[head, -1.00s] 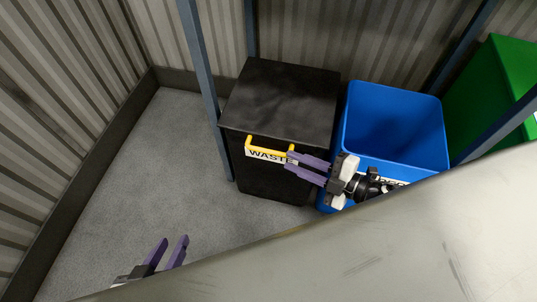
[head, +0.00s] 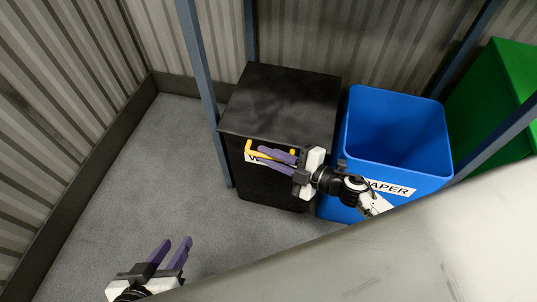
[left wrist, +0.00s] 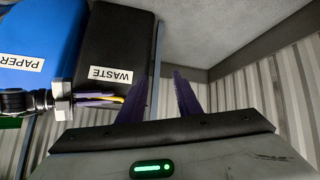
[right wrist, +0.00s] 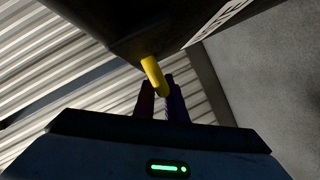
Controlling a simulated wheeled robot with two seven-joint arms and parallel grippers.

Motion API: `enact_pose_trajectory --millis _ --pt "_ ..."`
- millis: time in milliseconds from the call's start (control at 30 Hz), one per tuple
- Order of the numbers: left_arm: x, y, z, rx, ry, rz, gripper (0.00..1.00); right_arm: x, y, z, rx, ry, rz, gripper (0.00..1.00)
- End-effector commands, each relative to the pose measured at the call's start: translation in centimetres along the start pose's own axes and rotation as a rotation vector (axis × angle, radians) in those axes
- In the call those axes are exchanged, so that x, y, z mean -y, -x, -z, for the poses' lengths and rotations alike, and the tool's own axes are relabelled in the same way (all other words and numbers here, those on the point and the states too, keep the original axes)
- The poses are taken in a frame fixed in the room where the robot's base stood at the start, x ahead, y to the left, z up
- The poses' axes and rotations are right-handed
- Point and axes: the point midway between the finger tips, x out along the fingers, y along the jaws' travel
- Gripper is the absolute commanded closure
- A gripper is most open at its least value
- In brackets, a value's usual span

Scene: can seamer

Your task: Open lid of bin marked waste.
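The black bin (head: 285,100) has a label reading WASTE (left wrist: 110,75) and a flat lid that lies closed. Its yellow handle (head: 249,147) is on the front, just below the lid edge. My right gripper (head: 263,157) is at the handle, reaching in from the right along the bar. In the right wrist view, the handle's end (right wrist: 154,75) sticks out past the closely spaced fingers, which appear shut on it. Exact contact is hard to see in the shadow. My left gripper (head: 178,252) is open and empty, low over the floor, well apart from the bin.
An open blue bin (head: 400,120) marked PAPER stands right of the waste bin, with a green bin (head: 500,85) beyond. A blue-grey post (head: 203,95) rises by the waste bin's left side. A pale metal surface (head: 400,255) fills the lower right. The floor (head: 130,180) at left is clear.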

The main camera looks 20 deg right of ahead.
Motion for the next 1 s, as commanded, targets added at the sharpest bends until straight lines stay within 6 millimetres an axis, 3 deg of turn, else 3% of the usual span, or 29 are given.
enact_pose_trajectory --millis 467,633,1000 --pt "0.2 0.7 0.1 0.012 -0.001 0.01 0.69 -0.9 0.3 0.6 -0.001 -0.018 0.009 1.0" --pt "0.8 2.4 0.4 0.01 -0.012 0.04 0.69 -2.8 0.7 1.7 -0.003 -0.061 0.025 1.0" --pt "0.7 6.8 4.1 0.014 -0.046 0.079 0.69 -8.8 1.8 4.5 -0.004 -0.223 0.092 1.0"
